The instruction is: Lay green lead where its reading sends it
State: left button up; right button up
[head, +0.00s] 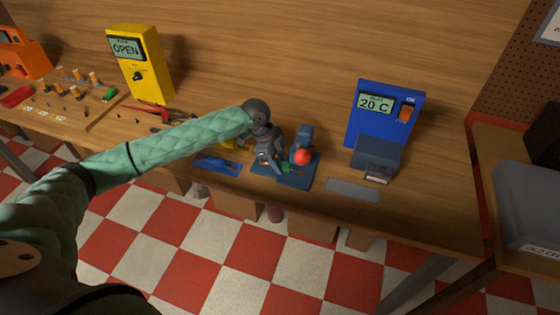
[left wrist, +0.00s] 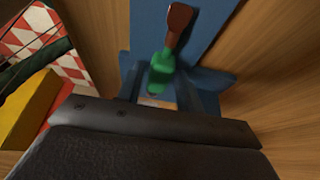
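The green lead (left wrist: 162,72) shows in the left wrist view as a green body with a red-brown end, over a blue fixture (left wrist: 205,22). In the head view a bit of green (head: 284,169) shows at the blue stand with a red ball (head: 302,157). My left gripper (head: 272,165) is low over this stand. In the left wrist view its fingers seem to stand apart on either side of the green body; I see no clear grip. The yellow meter (head: 141,62) reads OPEN. My right gripper is not in view.
A blue unit (head: 385,118) reading 20 C, with an orange switch, stands right of the stand. A grey plate (head: 353,191) lies in front of it. A blue tray (head: 216,163) and red-handled pliers (head: 148,108) lie left. A grey bin (head: 520,205) is at far right.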

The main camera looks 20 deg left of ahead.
aim_at(281, 163)
pick_arm(q)
jog(key=shift+o, duration=0.5)
jog(key=shift+d+r, duration=0.1)
jog(key=shift+d, duration=0.05)
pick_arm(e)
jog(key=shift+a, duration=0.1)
pick_arm(q)
jog(key=shift+r, duration=0.15)
jog(key=b+v, duration=0.2)
jog(key=v, duration=0.2)
jog(key=shift+a+r+b, duration=0.2)
jog(key=shift+b, duration=0.1)
jog(key=b+v, duration=0.2)
jog(key=v, duration=0.5)
jog(key=shift+r, duration=0.25)
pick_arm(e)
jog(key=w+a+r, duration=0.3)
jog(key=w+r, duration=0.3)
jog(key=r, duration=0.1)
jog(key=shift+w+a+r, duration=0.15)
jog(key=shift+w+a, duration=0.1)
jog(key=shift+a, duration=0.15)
pick_arm(q)
jog(key=shift+s+f, duration=0.1)
